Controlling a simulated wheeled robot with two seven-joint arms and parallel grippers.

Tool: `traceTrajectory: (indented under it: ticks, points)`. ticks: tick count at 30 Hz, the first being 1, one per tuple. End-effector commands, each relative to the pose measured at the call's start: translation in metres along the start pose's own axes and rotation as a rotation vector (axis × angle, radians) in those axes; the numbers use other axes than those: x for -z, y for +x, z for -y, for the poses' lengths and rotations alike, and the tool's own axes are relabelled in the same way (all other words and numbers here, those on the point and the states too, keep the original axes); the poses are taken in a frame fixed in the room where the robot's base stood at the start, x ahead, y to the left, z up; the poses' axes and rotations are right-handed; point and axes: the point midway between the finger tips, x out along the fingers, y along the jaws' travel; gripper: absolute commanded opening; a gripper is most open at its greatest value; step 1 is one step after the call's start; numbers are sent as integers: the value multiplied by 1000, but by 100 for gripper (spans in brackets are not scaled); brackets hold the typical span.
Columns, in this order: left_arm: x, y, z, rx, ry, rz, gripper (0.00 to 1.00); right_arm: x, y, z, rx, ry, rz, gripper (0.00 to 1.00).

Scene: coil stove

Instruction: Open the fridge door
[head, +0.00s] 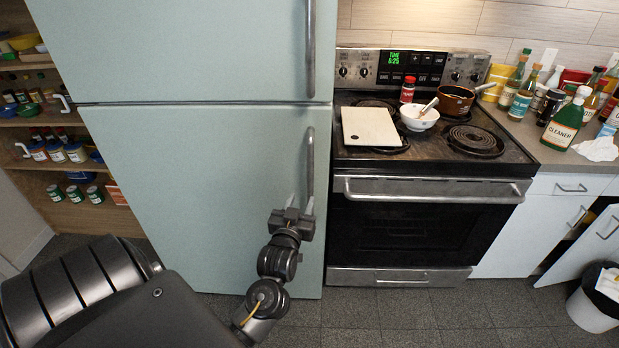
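The fridge is pale green with two doors, the upper door (180,50) and the larger lower door (190,170). Both doors are shut. The lower door's vertical metal handle (310,160) is at its right edge, and the upper door's handle (311,50) is above it. My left gripper (300,201) is in front of the lower door, at the bottom end of the lower handle. Its fingers look apart. I cannot tell whether they touch the handle, whose lowest end is partly hidden. My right gripper is out of view.
A stove (430,220) stands right of the fridge, with a cutting board (369,127), white bowl (419,119) and pot (455,100) on top. Stocked shelves (60,168) are at left. A cabinet door (590,245) stands open at right, near a bin (593,305). Floor before the stove is clear.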

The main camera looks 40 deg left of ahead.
Motion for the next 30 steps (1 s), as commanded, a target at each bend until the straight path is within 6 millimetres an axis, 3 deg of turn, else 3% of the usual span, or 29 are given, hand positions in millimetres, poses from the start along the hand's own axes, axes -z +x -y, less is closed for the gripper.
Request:
traceTrajectory:
  ticks: [7, 21, 30]
  points:
    - [1, 16, 0, 0, 2, 0, 40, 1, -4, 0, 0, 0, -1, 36]
    - [0, 95, -1, -2, 3, 2, 40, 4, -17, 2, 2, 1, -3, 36]
    - [-2, 108, 0, -2, 1, 2, 40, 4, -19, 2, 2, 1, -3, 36]
